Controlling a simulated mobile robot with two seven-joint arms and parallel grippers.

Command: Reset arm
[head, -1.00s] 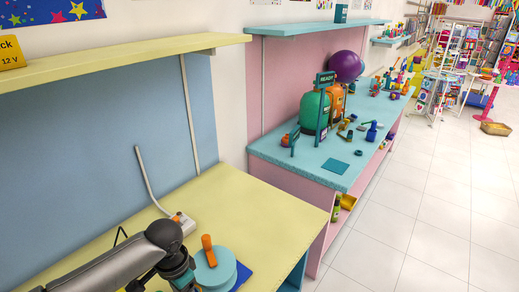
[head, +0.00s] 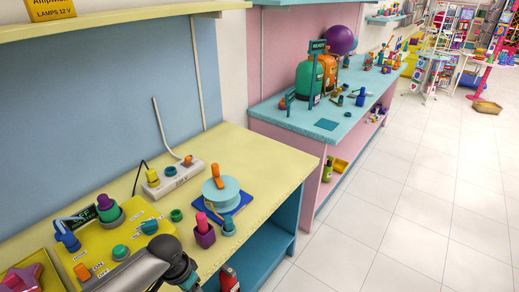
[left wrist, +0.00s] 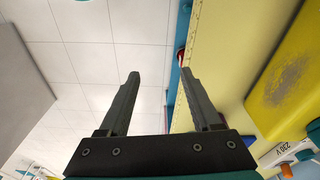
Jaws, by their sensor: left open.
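My left arm (head: 150,262) comes in at the bottom left of the head view, over the front part of the yellow bench (head: 255,160). Its gripper end is cut off by the lower edge there. In the left wrist view my left gripper (left wrist: 159,73) has its two fingers apart with nothing between them. Behind the fingers lie the pale floor tiles on the left and the yellow bench edge on the right. My right gripper is in neither view.
Near the arm on the bench are a yellow board (head: 120,238), a purple block with a pink top (head: 204,228), a teal round thing on a blue base (head: 222,193) and a power strip (head: 176,177). A turquoise bench (head: 290,118) stands beyond. The floor (head: 400,215) on the right is clear.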

